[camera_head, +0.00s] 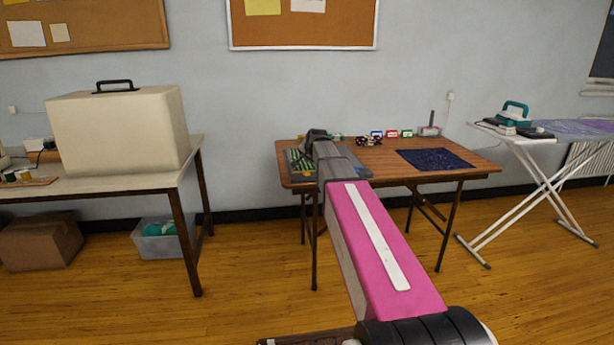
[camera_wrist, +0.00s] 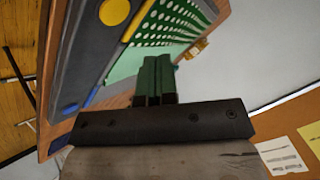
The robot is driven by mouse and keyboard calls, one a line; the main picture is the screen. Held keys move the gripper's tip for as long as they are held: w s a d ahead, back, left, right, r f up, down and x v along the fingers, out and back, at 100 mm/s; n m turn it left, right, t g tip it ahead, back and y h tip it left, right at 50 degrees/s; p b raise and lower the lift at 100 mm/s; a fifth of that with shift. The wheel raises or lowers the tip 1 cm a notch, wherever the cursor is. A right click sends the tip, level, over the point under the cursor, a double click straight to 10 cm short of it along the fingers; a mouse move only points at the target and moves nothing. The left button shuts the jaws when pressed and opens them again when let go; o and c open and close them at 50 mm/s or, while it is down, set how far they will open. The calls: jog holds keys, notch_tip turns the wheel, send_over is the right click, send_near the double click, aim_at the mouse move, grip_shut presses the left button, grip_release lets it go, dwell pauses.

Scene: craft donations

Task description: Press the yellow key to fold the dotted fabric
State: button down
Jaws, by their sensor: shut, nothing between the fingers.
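The green fabric with white dots (camera_wrist: 168,22) lies on a board on the wooden table; in the head view it shows as a green patch (camera_head: 299,163), partly behind my arm. A round yellow key (camera_wrist: 114,11) sits on the grey panel (camera_wrist: 92,50) beside the fabric, at the top of the wrist view. My gripper (camera_wrist: 156,62) has its green fingers together, with nothing between them. The fingertips appear over the plain pale-green area beside the dots, apart from the yellow key in the picture. I cannot tell their height.
A blue round part (camera_wrist: 69,109) is at the panel's lower end. The wooden table (camera_head: 385,152) also holds a dark blue cloth (camera_head: 435,159) and small boxes (camera_head: 391,134) at the back. A covered machine (camera_head: 120,130) stands left; an ironing board (camera_head: 535,141) stands right.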

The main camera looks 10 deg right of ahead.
aim_at(308, 174)
jog(key=shift+f, duration=1.85)
jog(key=shift+f, duration=0.15)
dwell(0.6)
jog(key=shift+f, duration=0.2)
jog(key=shift+f, duration=0.5)
dwell(0.7)
jog(key=shift+r, duration=1.05)
